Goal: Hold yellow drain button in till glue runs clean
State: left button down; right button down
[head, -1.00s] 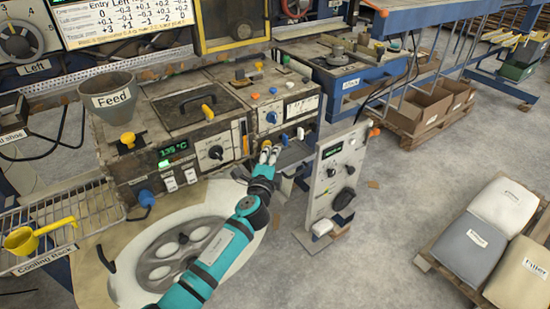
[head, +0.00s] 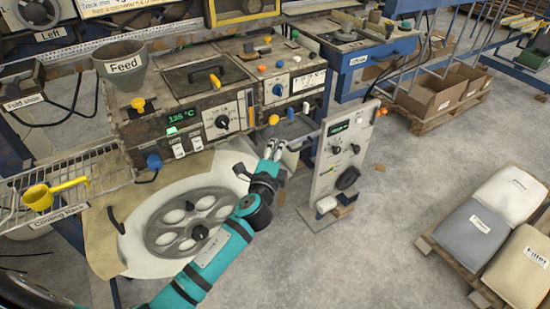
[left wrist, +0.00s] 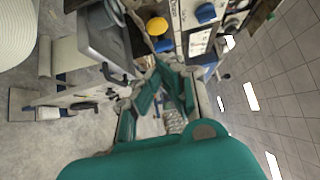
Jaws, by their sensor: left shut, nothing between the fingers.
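The yellow drain button (head: 273,119) is a round knob on the front of the worn glue machine (head: 215,135), left of a blue knob (head: 290,113) and a white one (head: 305,106). In the left wrist view the yellow button (left wrist: 157,26) shows near the top, beyond the fingers. My left gripper (head: 276,146) is shut and empty, a little below and in front of the button, apart from it. The left wrist view shows its fingers (left wrist: 165,92) too. A grey container (head: 298,130) sits under the knobs, partly behind the gripper. No glue stream can be made out. My right gripper is not in view.
A grey control panel (head: 340,155) stands close right of the gripper. The floor at right is clear before a sack pallet.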

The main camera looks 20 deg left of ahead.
pick_arm(q)
jog(key=shift+s+d, duration=0.2)
jog(key=shift+s, duration=0.8)
jog(key=shift+s+d, duration=0.15)
jog(key=shift+s, duration=0.8)
jog(key=shift+r, duration=0.1)
jog(key=s+a+f+n+g, duration=0.1)
jog(key=s+f+n+g, duration=0.3)
jog(key=f, duration=0.8)
jog(key=s+f+g+h, duration=0.15)
jog(key=s+f, duration=0.45)
jog(key=f, duration=0.7)
jog(key=s+a+f+n+g, duration=0.15)
jog(key=s+f+g, duration=0.3)
jog(key=f, duration=0.75)
jog(key=s+f+n+g, duration=0.2)
jog(key=s+f, duration=0.4)
jog(key=s, duration=0.6)
jog(key=s+f+n+g, duration=0.2)
jog(key=s+f+n, duration=0.2)
jog(key=s, duration=0.8)
jog(key=s+f+n+g, duration=0.3)
jog(key=s+f, duration=0.5)
jog(key=s, duration=0.5)
jog(key=shift+f, duration=0.4)
